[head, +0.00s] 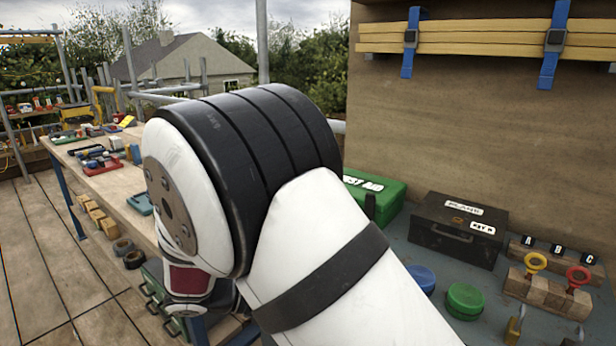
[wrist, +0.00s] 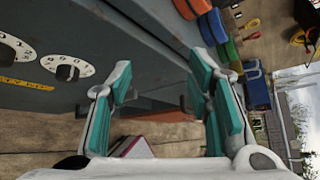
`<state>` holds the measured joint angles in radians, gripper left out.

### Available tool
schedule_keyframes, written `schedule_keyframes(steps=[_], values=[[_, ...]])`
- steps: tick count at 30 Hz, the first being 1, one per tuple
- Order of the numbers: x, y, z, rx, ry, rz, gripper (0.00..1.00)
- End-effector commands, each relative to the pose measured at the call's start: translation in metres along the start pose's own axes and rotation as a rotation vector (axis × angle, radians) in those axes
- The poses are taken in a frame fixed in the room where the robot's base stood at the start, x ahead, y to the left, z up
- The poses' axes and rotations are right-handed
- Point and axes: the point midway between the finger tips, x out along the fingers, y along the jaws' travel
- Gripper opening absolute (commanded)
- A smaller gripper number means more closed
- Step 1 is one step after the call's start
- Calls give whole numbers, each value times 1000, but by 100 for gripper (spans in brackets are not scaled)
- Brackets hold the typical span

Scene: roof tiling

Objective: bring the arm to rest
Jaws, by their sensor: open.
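My gripper (wrist: 164,78) is open in the wrist view, its two teal-padded fingers apart with nothing held between them. A dark grey surface lies beyond the fingers, and I cannot tell how far off it is. My arm (head: 260,190) is bent and fills the middle of the head view. The gripper itself does not show in the head view, and the arm hides part of the benches behind it.
A wooden bench (head: 105,180) with small parts stands left. On the right are a green first-aid box (head: 375,190), a black case (head: 457,232), green discs (head: 465,299) and a wooden key block (head: 545,292). White dials (wrist: 68,67) show in the wrist view. Floor at far left is clear.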

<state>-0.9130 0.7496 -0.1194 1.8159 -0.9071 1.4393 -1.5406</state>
Motion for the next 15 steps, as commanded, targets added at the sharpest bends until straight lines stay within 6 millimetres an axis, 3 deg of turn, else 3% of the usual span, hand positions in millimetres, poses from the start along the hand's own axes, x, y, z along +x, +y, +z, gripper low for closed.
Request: schedule_keyframes(steps=[1,7,15], values=[[8,-23,3,93,64,10,46],[34,-99,-4,470,305,19,46],[54,-190,-38,986,616,-35,46]])
